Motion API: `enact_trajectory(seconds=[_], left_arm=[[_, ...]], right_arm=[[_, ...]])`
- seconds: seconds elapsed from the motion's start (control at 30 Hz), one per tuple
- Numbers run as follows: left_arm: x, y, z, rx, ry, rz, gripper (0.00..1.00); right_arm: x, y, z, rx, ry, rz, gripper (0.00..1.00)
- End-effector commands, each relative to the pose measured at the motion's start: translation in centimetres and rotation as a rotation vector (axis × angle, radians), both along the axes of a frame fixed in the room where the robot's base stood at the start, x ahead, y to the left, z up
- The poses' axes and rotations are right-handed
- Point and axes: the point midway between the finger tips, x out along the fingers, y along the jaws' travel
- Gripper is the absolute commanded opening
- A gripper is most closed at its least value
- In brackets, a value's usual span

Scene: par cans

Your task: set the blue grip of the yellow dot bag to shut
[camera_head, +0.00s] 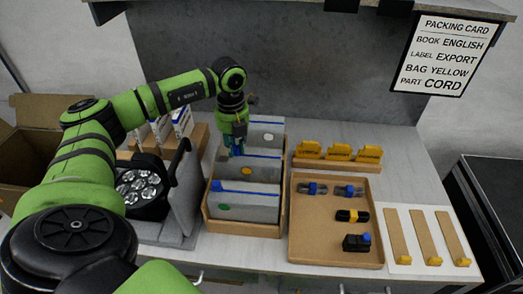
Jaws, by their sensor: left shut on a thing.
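The yellow dot bag (262,171) is the middle of three grey bags standing in a brown tray (243,228). It has a blue strip along its top edge and a yellow dot on its face. My left gripper (236,150) points down at the left part of that top edge. It is shut at the bag's blue grip, which its fingers mostly hide. The green dot bag (250,206) stands in front, with its blue grip at the left end of its strip. A bag with a pale dot (266,128) stands behind. My right gripper is not in view.
A black par can (142,190) stands left of the bags. A tray (330,254) with cords and a black block lies right. A packing card (443,57) hangs upper right, reading "BAG YELLOW". An open carton (30,140) is far left.

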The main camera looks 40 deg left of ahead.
Motion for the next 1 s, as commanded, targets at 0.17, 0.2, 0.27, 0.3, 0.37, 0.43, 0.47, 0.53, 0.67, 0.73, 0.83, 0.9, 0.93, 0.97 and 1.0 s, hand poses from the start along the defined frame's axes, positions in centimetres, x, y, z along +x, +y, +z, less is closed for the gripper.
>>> enact_trajectory(seconds=[0.17, 0.2, 0.27, 0.3, 0.37, 0.43, 0.47, 0.53, 0.67, 0.73, 0.83, 0.9, 0.93, 0.97, 1.0], left_arm=[[-1.8, 2.8, -0.2, 0.001, 0.001, -0.001, 0.00], [-2.0, 3.0, -0.1, 0.001, 0.001, -0.002, 0.00], [-2.1, 3.3, 0.0, 0.001, 0.001, -0.003, 0.00], [-2.2, 3.3, 0.0, 0.001, 0.001, -0.004, 0.00], [-2.2, 3.3, 0.0, 0.000, 0.001, -0.005, 0.00], [-2.2, 3.3, 0.1, 0.000, 0.001, -0.005, 0.00], [-2.2, 3.3, 0.1, 0.000, 0.001, -0.005, 0.00], [-2.1, 3.3, 0.1, 0.000, 0.001, -0.005, 0.00], [-2.1, 3.3, 0.1, -0.001, 0.001, -0.004, 0.47], [-2.1, 3.3, 0.1, 0.000, 0.000, -0.004, 0.47], [-2.1, 3.3, 0.1, -0.001, -0.001, -0.004, 0.47], [-2.1, 3.2, 0.1, -0.001, -0.001, -0.004, 0.47], [-2.1, 3.2, 0.1, -0.001, -0.001, -0.004, 0.47], [-2.1, 3.2, 0.2, 0.000, -0.001, -0.004, 0.47], [-2.0, 3.2, 0.4, -0.001, -0.002, -0.004, 0.47]], right_arm=[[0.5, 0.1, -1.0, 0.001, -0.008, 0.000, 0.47], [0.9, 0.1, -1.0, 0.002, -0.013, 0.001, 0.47], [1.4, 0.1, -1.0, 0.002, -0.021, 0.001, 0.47], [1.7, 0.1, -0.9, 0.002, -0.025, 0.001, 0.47], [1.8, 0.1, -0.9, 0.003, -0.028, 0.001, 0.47], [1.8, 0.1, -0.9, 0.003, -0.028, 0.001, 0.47], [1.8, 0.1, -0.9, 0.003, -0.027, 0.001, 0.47], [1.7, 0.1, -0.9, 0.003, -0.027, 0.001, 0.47], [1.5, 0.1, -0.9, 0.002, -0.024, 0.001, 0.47], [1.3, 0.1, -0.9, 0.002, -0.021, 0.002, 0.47], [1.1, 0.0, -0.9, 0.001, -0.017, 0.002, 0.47], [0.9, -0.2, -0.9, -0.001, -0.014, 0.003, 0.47], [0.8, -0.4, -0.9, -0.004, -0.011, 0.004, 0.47], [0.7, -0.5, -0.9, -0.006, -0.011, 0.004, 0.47], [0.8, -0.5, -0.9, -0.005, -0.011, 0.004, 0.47]])
